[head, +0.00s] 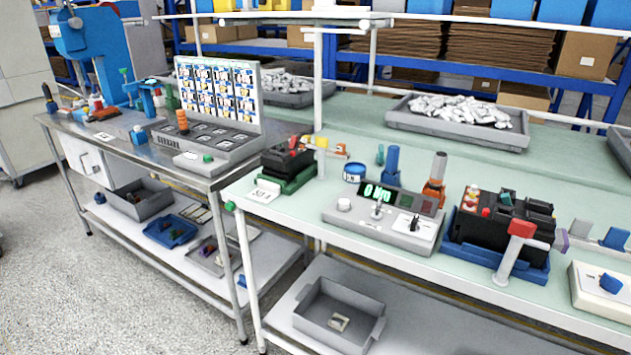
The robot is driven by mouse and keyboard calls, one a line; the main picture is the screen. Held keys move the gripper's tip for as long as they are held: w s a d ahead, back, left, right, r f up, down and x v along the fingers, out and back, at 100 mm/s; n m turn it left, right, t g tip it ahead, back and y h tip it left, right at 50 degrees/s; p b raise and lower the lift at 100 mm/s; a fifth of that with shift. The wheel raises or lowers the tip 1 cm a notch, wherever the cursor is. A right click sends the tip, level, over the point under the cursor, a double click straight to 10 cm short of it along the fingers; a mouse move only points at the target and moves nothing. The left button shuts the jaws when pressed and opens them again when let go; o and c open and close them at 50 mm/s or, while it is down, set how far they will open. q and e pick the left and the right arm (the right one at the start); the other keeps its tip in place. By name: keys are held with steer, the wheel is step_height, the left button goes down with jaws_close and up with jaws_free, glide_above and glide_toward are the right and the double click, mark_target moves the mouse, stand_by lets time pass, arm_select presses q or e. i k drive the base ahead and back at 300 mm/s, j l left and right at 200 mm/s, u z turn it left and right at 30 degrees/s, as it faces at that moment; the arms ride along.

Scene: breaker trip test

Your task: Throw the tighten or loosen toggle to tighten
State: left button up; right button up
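A grey tester box (350,212) with a green lit display (381,193) reading about "0 N·m" stands on the pale green bench top. On its sloped front are a round white knob (344,204), a small silver lever (378,211) and a black switch (414,223) on a white plate. The labels are too small to read, so I cannot tell which is the tighten or loosen toggle or which way it is thrown. Neither of my grippers is in view.
A black breaker-like unit (497,218) in a blue cradle (472,251) stands right of the box, with a red-headed tool (521,229) in front. A blue post (391,166) and an orange one (436,178) stand behind.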

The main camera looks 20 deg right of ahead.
mark_target(380, 200)
steer(key=i+l+z, duration=0.15)
steer(key=l+z, duration=0.2)
steer(key=i+l+z, duration=0.15)
steer(key=l+z, duration=0.25)
